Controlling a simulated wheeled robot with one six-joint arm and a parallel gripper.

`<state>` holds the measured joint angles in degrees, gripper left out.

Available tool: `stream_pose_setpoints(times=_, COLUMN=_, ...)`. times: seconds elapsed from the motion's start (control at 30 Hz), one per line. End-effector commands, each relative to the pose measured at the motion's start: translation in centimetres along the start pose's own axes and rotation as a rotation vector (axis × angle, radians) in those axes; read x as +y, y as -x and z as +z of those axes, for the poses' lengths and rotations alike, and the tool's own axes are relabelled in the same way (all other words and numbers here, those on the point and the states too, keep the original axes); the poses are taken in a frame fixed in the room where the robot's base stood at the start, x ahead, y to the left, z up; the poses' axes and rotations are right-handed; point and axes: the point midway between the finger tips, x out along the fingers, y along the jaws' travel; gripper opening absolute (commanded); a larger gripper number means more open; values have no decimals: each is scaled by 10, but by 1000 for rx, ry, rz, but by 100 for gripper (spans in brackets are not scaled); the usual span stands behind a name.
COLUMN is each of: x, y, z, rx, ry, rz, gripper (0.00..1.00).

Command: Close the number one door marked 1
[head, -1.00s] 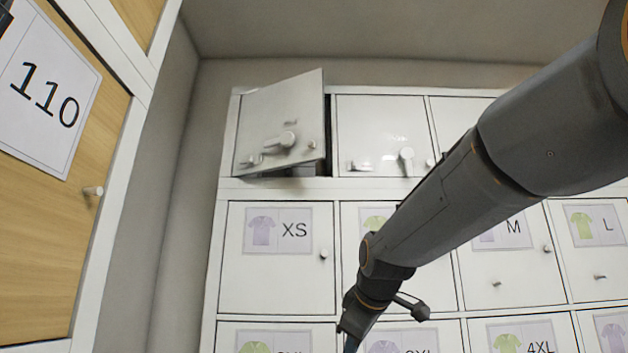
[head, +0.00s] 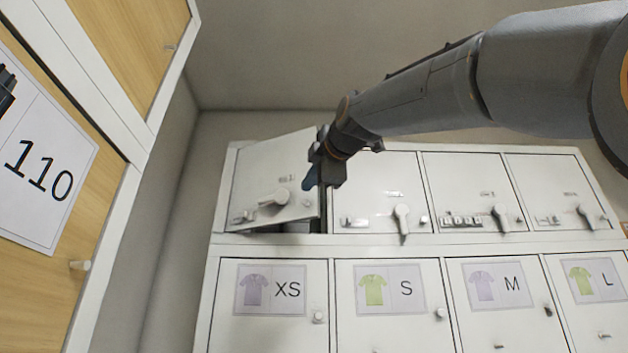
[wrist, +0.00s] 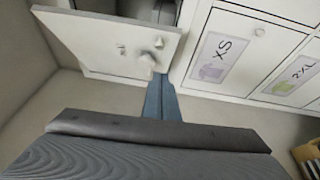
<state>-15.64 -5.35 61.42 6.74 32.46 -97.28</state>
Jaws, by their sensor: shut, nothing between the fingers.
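The door at the top left of the white locker wall (head: 262,172) stands ajar, its right edge swung out from the frame with a dark gap beside it. It has a lever handle and small fittings; its marking is too small to read. The same door (wrist: 100,42) shows open in the wrist view, with its handle near my fingers. My gripper (head: 309,184) is shut and empty, its blue fingertips at the door's free right edge. In the wrist view the blue fingers (wrist: 161,100) lie together just below the door's edge. I cannot tell whether they touch it.
To the right, several white top-row doors with levers (head: 380,190) are shut. Below are doors labelled XS (head: 268,330), S, M and L. A wooden locker marked 110 (head: 40,185) stands close on the left. A grey wall lies between.

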Motion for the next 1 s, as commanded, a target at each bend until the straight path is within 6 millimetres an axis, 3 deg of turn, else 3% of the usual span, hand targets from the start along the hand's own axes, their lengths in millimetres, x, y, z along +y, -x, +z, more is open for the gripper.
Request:
stream_pose_setpoints(times=0.3, x=2, y=-58, z=0, rx=-1, ry=-1, rz=-3, gripper=0)
stream_pose_setpoints(times=0.4, x=2, y=-68, z=14, rx=-4, ry=-2, rz=-3, gripper=0)
stream_pose_setpoints(times=0.63, x=0, y=-81, z=27, rx=-2, ry=-2, rz=-2, gripper=0)
stream_pose_setpoints(times=1.0, x=-1, y=-83, z=29, rx=-1, ry=-2, rz=-1, gripper=0)
